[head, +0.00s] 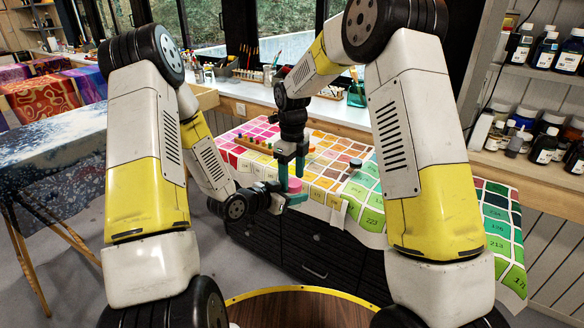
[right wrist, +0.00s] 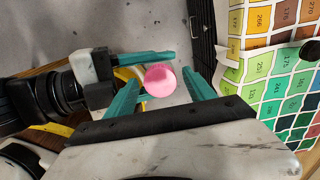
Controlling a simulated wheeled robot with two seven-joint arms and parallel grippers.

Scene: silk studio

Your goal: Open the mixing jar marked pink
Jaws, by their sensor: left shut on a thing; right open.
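The jar with the pink lid (head: 294,185) is held in front of the swatch-covered counter. Its pink top also shows in the right wrist view (right wrist: 160,80); most of its body is hidden. My left gripper (head: 285,198) is shut on the jar from the left, and its teal fingers show beside the lid in the right wrist view. My right gripper (head: 292,168) points down above the lid. It is open, with one finger on each side of the pink top, and I cannot tell whether they touch it.
A jar with a dark lid (head: 355,163) stands on the colour swatch chart (head: 322,172). A wooden rack of coloured pieces (head: 254,145) lies farther back. A dark drawer cabinet (head: 318,250) stands below the counter. Shelves of bottles are at the right.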

